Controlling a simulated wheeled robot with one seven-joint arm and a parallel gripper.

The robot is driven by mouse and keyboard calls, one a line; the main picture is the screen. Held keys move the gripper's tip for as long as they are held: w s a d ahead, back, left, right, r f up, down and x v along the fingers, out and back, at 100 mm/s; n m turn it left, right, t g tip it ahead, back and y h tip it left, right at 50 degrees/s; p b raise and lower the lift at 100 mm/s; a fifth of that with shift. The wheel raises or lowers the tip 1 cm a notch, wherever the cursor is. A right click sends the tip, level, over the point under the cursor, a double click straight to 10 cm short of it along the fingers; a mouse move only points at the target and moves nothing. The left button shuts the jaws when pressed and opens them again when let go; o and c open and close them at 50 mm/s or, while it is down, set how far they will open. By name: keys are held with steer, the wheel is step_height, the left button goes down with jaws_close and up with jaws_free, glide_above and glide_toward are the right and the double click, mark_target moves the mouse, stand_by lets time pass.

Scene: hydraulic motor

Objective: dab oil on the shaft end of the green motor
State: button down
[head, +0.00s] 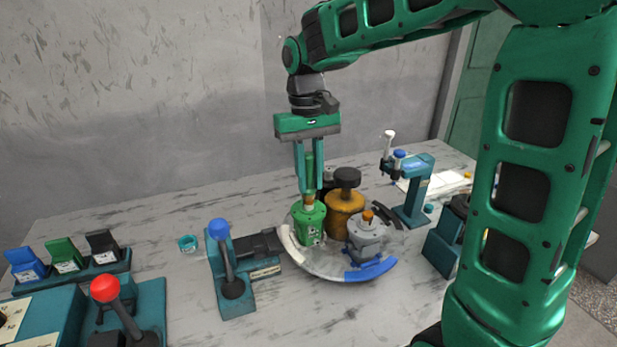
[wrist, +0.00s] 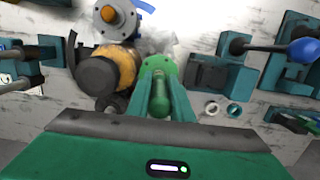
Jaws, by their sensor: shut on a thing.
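The green motor (head: 309,226) stands upright on a round turntable (head: 325,268); its green flange shows beyond the fingers in the wrist view (wrist: 158,65). An orange-brown shaft end (head: 309,199) shows at its top. My gripper (head: 309,186) points straight down above this motor. It is shut on a slim green oil dabber (head: 309,163), which also shows between the fingers in the wrist view (wrist: 159,100). The dabber's lower end is at or just above the shaft end; I cannot tell whether they touch.
A yellow motor (head: 345,215) with a dark cap and a grey motor (head: 367,238) stand close by on the turntable. A blue-knobbed lever (head: 225,262) is left of it, with a small teal cup (head: 188,243) further left. A teal post device (head: 412,190) stands right.

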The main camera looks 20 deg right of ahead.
mark_target(310, 156)
steer(key=shift+r, duration=3.45)
